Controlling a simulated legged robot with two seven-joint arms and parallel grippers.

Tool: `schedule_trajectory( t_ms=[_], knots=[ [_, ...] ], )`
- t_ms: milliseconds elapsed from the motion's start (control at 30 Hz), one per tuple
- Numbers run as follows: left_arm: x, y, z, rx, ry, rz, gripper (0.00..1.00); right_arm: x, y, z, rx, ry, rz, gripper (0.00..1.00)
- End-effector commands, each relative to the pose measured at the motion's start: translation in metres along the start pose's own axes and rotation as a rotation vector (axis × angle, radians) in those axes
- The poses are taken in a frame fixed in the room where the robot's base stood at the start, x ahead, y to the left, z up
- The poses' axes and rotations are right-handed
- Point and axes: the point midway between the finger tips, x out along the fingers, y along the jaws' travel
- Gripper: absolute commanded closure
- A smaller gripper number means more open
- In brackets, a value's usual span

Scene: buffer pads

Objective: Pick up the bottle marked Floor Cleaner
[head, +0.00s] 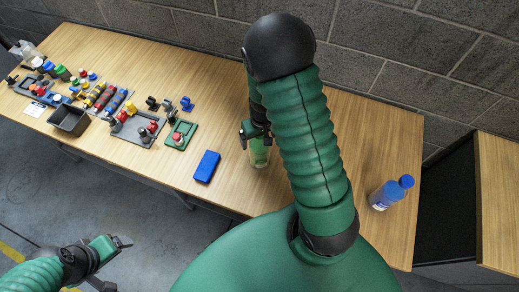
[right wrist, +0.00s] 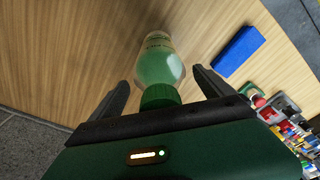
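A clear bottle with green liquid and a green cap (head: 258,155) stands on the wooden table, partly hidden by my right arm in the head view. In the right wrist view the same bottle (right wrist: 160,65) lies between the two dark fingers of my right gripper (right wrist: 162,92), with gaps on both sides. Its label is too small to read. My right gripper (head: 256,133) is open at the bottle. A blue bottle (head: 385,195) stands farther right on the table; its label is unreadable. My left gripper (head: 122,243) is over the floor at lower left, away from both bottles; its opening is unclear.
A blue box (head: 207,166) lies left of the green bottle. Farther left are a green plate with a red knob (head: 178,135), a dark bin (head: 69,119) and several small parts. A block wall stands behind the table (head: 370,130). Bare tabletop lies around the blue bottle.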

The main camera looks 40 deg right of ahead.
Motion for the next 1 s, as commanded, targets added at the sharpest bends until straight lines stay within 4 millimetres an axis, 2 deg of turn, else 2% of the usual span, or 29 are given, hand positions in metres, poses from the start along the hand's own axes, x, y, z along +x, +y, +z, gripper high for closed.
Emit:
schedule_trajectory(
  t_ms=[67,667,1000],
  knots=[
    [0.0,0.0,0.0001,0.0,0.0,0.0,0.2,-0.0003,0.0,0.0001,0.0,0.0,0.0,0.2],
    [0.0,0.0,0.0001,0.0,0.0,0.0,0.2,-0.0002,-0.0003,-0.0004,-0.001,0.0,0.0,0.99],
    [-0.0018,0.0,-0.0004,0.0,0.0,0.0,0.2,-0.0024,-0.0002,-0.0015,-0.001,0.002,0.0,1.0]
  ],
)
